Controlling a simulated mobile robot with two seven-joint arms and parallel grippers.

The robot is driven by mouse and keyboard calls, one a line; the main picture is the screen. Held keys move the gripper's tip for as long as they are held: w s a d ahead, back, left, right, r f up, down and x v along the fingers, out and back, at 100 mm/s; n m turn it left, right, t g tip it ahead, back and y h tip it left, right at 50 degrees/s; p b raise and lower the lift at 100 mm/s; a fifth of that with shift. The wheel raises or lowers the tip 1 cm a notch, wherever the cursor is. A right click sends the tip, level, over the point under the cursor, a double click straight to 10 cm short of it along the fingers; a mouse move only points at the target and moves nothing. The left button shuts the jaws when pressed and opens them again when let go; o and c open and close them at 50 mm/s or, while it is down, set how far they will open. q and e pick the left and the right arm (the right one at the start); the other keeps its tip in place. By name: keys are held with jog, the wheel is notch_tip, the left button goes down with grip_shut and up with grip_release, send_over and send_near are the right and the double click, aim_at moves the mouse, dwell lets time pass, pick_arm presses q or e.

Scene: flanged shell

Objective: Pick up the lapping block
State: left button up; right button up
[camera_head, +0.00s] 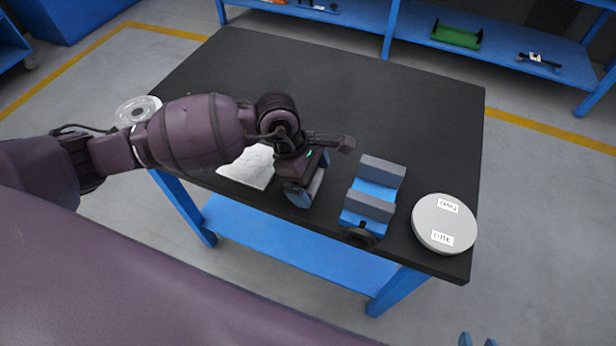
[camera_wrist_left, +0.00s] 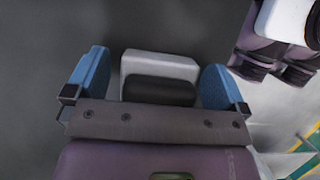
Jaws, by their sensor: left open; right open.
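The lapping block (camera_wrist_left: 160,68) appears to be the light grey block with a dark grip on it, seen between the fingers in the left wrist view. My left gripper (camera_head: 304,190) is open above the black table (camera_head: 330,90), near its front edge. Its blue fingers stand on either side of the block with small gaps, and it is not gripped. In the head view my gripper and wrist mostly hide the block. My right gripper (camera_head: 478,341) shows only as two blue fingertips, apart and empty, at the bottom edge of the head view.
A blue vise (camera_head: 372,192) with grey jaws stands just right of my left gripper. A round grey plate (camera_head: 445,222) with labels lies at the right front corner. A white sheet (camera_head: 245,170) lies to the left, partly behind my arm. The table's back is clear.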

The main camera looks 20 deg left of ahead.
pick_arm(q)
jog(key=shift+r, duration=0.1)
jog(key=c, duration=1.1)
jog(key=shift+r, duration=0.45)
notch_tip(320, 180, up, 19)
jog(key=p, duration=0.2)
jog(key=shift+p, duration=0.4)
